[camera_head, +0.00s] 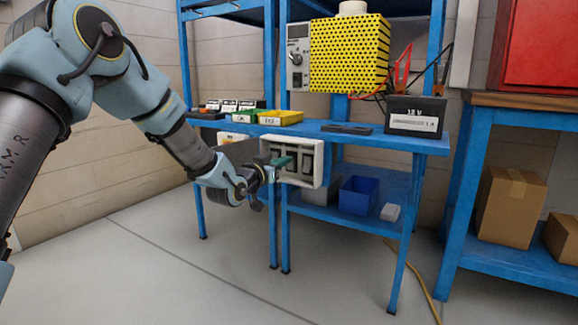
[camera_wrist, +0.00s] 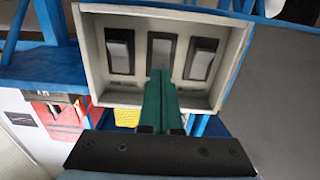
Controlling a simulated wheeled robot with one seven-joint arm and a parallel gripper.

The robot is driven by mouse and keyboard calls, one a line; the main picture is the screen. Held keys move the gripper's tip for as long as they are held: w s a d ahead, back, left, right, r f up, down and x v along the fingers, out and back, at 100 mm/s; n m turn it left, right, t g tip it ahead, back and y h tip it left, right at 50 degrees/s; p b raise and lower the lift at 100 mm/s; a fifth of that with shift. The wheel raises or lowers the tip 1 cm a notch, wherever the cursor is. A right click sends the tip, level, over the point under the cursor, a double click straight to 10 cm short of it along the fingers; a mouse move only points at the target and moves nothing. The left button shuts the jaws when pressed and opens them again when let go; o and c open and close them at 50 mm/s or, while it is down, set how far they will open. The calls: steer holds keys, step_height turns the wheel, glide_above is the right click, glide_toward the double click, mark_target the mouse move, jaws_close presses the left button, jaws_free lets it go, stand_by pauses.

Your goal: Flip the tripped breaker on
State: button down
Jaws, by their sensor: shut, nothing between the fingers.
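The breaker box (camera_head: 318,163) is a white open-fronted case under the front edge of the blue bench. The wrist view shows its rim (camera_wrist: 232,62) and three rocker switches in dark frames. The middle breaker (camera_wrist: 161,50) looks greyer and is set differently from the other two. My gripper (camera_wrist: 160,74) has green fingers, shut and empty, pointing at the lower part of the middle breaker and covering its lower end. Contact cannot be told. My gripper also shows at the box in the head view (camera_head: 284,161).
The blue bench (camera_head: 345,140) holds a black 12 V battery box (camera_head: 415,117), a yellow perforated cage (camera_head: 350,55) and small bins. A blue bin (camera_head: 359,195) stands on the lower shelf. The floor (camera_head: 190,265) in front is clear. A yellow cable (camera_head: 427,290) lies at right.

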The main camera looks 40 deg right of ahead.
steer(key=shift+w+d, duration=0.15)
steer(key=shift+d, duration=0.55)
steer(key=shift+d+r, duration=0.1)
steer(key=shift+r, duration=0.1)
steer(key=b+v, duration=0.1)
steer(key=v, duration=0.8)
steer(key=shift+f, duration=0.2)
stand_by(0.6)
stand_by(0.5)
